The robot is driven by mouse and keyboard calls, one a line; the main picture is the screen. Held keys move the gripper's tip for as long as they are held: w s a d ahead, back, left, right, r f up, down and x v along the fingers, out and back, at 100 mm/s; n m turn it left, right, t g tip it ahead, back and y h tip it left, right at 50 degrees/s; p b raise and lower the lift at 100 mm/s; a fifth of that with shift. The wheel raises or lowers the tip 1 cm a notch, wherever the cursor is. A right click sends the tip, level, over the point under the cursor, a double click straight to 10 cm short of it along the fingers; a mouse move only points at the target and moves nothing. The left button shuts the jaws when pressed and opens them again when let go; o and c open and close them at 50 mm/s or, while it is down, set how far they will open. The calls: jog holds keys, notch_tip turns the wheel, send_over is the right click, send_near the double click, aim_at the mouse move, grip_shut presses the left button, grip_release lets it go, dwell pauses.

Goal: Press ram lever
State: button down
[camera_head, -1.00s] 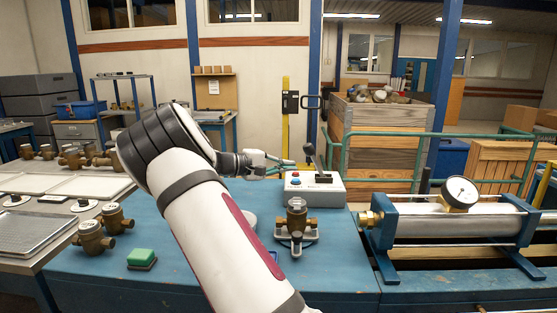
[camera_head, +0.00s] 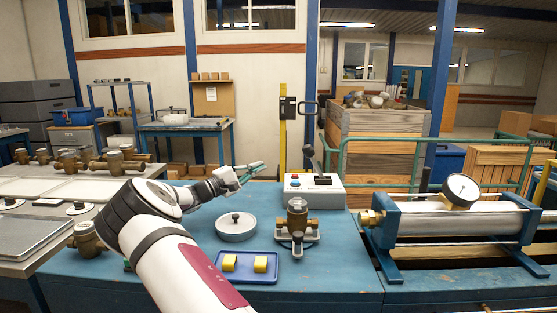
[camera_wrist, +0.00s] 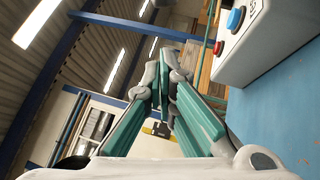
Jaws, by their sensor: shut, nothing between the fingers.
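The ram lever (camera_head: 309,154) is a dark lever with a black knob, standing tilted on top of a white control box (camera_head: 330,198) at the back of the blue bench. The box has a red and a blue button on its left part. My gripper (camera_head: 263,165) is shut and empty, in the air to the left of the box and apart from the lever. In the wrist view my gripper's green fingers (camera_wrist: 160,85) meet at their tips. The control box (camera_wrist: 262,40) shows there at the upper right with its buttons; the lever is out of that view.
A brass meter on a stand (camera_head: 297,222) is in front of the box. A white lidded dish (camera_head: 236,230) and a blue tray (camera_head: 247,278) with yellow blocks lie to its left. A cylinder with a gauge (camera_head: 460,222) is at right. A wooden crate (camera_head: 375,150) stands behind.

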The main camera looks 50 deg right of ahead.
jog(key=s+x, duration=0.3)
jog(key=x, duration=0.9)
jog(key=shift+r, duration=0.25)
jog(key=shift+a, duration=0.1)
jog(key=shift+r, duration=0.1)
